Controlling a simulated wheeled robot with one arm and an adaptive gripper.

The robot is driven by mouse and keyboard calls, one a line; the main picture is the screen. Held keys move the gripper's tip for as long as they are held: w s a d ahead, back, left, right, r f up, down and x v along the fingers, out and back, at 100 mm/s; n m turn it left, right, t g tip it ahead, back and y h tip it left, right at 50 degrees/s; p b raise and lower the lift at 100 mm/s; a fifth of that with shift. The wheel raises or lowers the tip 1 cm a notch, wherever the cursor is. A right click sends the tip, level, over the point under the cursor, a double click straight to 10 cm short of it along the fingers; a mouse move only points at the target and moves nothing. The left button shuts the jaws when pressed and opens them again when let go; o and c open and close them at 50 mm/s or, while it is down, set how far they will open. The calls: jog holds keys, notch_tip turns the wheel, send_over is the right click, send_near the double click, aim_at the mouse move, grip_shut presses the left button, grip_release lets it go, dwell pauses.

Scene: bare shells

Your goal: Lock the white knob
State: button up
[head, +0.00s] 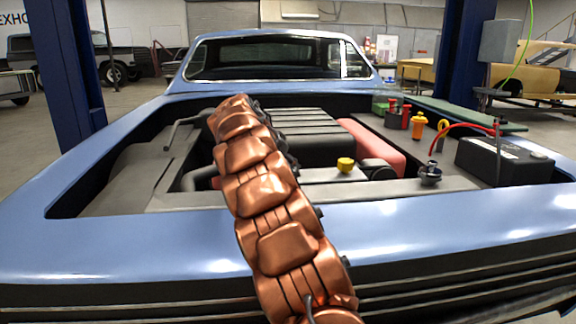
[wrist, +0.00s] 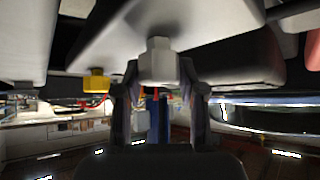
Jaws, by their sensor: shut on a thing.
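The white knob (wrist: 158,62) shows in the upper middle of the wrist view, below a pale panel in the picture. It is a blocky, faceted piece. My gripper (wrist: 160,88) has one dark finger on each side of it and is shut on it. How far the knob is turned I cannot tell. In the head view my copper arm reaches over the engine bay, and the knob and fingertips are hidden.
A yellow cap (head: 345,164) sits near my arm; a yellow part also shows in the wrist view (wrist: 96,80). A black battery (head: 505,160), red hose (head: 460,126) and orange cap (head: 419,124) are at the right. The blue car body (head: 430,230) rims the bay.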

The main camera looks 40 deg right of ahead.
jog(key=o, duration=1.2)
jog(key=shift+c, duration=0.2)
jog(key=v, duration=1.2)
jog(key=shift+s, duration=0.1)
